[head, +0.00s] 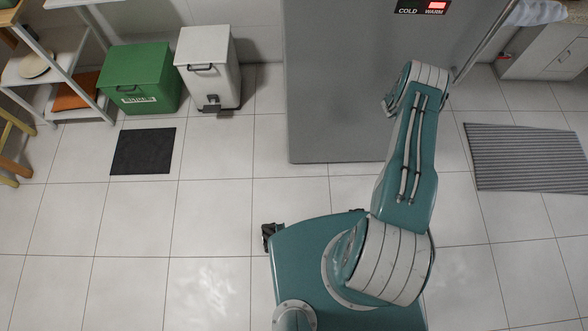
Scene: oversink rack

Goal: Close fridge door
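The grey fridge (335,85) stands at the top centre, with a dark panel marked COLD and WARM (423,7) and a lit red display. A long metal handle (481,46) runs along the right side of its front. I cannot tell from this view whether the door is fully shut or ajar. My teal arm reaches up in front of the fridge, and its white-banded joint covers part of the lower right of the front. My gripper is not visible; the arm beyond that joint is hidden.
A green bin (139,77) and a white pedal bin (207,68) stand left of the fridge. A black mat (143,151) and a grey ribbed mat (525,157) lie on the tiles. Shelving (60,65) is at the left, a cabinet (555,55) at the right. The front-left floor is clear.

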